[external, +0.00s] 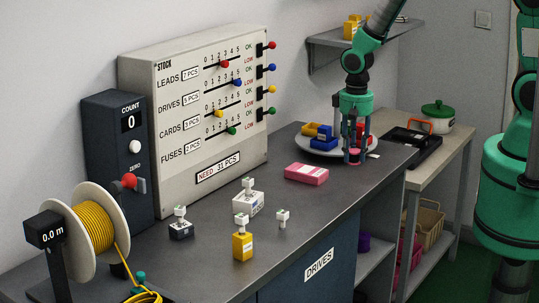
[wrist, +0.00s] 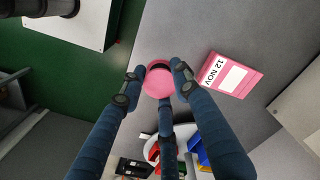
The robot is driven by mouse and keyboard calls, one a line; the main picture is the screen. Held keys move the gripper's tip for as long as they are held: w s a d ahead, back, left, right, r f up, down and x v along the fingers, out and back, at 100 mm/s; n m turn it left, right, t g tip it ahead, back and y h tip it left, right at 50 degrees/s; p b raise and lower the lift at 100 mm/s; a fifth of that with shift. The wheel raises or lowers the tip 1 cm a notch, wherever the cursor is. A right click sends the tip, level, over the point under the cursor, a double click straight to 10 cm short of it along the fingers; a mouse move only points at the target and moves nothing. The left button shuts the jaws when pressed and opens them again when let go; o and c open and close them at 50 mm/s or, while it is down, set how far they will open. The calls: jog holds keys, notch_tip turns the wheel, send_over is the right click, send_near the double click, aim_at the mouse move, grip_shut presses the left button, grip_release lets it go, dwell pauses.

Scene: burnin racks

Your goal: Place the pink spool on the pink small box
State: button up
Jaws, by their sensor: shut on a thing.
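The pink spool (wrist: 158,83) sits between my fingertips in the wrist view, and my gripper (wrist: 157,78) is shut on it. In the external view my gripper (external: 355,150) points down near the right end of the dark counter, with the spool (external: 355,157) low between the fingers. I cannot tell whether the spool touches the counter. The pink small box (external: 307,174) lies flat on the counter to the left of my gripper. In the wrist view the box (wrist: 230,75) is to the right of the spool, with a white "12 NOV" label. Nothing lies on it.
Small connectors and a yellow block (external: 242,246) stand toward the front.

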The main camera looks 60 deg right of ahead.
jog(key=p, duration=0.1)
send_over(307, 169)
jog(key=shift+a+f, duration=0.15)
jog(key=shift+f, duration=0.6)
jog(key=shift+f+p, duration=0.45)
jog(key=shift+f, duration=1.3)
jog(key=shift+f, duration=0.15)
jog(key=o, duration=0.7)
jog(key=shift+c, duration=0.2)
jog(key=o, duration=0.4)
jog(key=shift+c, duration=0.2)
